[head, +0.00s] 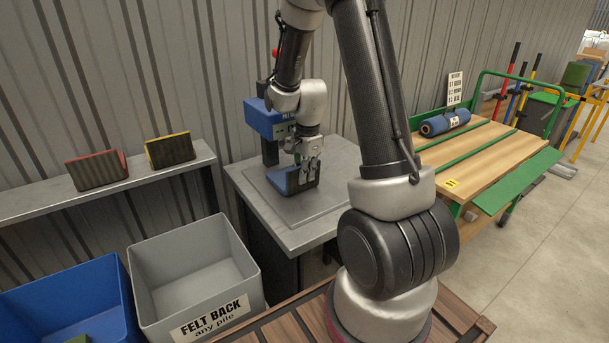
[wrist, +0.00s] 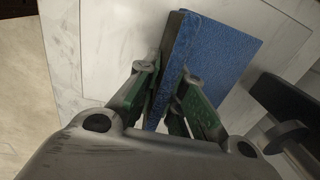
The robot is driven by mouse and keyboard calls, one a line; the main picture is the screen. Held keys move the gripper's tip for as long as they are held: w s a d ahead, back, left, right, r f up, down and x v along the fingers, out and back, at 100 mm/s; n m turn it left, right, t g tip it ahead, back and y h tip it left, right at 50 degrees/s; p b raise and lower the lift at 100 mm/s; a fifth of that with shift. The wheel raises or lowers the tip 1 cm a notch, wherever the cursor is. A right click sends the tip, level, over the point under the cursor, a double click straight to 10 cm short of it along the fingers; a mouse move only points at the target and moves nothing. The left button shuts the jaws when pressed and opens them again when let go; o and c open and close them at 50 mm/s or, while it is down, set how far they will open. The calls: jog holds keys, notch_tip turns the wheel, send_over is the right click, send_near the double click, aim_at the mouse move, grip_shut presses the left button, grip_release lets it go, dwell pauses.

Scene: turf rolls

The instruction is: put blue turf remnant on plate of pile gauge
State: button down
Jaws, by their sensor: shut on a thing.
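The blue turf remnant (head: 281,182) is at the pile gauge (head: 263,119), low over the gauge's grey plate (head: 275,207). In the wrist view the blue remnant (wrist: 222,58) shows a broad blue face and a narrow upright part between the fingers. My gripper (head: 308,168) is shut on that upright part, as the wrist view (wrist: 178,105) also shows. The fingers hide part of the remnant. I cannot tell whether its underside touches the plate. A dark part (wrist: 285,100), seemingly of the gauge, is close to its right in the wrist view.
A shelf (head: 110,184) at left holds a red-edged remnant (head: 96,171) and a yellow-edged one (head: 170,151). Below are a grey felt-back bin (head: 190,275) and a blue bin (head: 65,300). A wooden cart (head: 480,150) with a blue roll (head: 445,122) stands at right.

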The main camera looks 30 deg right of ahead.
jog(key=shift+f, duration=0.25)
jog(key=shift+f, duration=0.1)
jog(key=c, duration=1.5)
grip_release()
notch_tip(320, 180, up, 12)
jog(key=s, duration=0.1)
jog(key=s+a+r+n+t, duration=0.1)
jog(key=s+r+n, duration=0.3)
jog(key=s+n, duration=0.2)
jog(key=s+a+r+n+t, duration=0.1)
jog(key=s+r+n, duration=0.3)
jog(key=s, duration=0.5)
jog(key=s+a+r+n+t, duration=0.1)
jog(key=s+a+r+n, duration=0.2)
jog(key=s+n, duration=0.4)
jog(key=shift+s+a+r+n, duration=0.1)
jog(key=shift+s+r+n, duration=0.2)
jog(key=shift+r, duration=0.15)
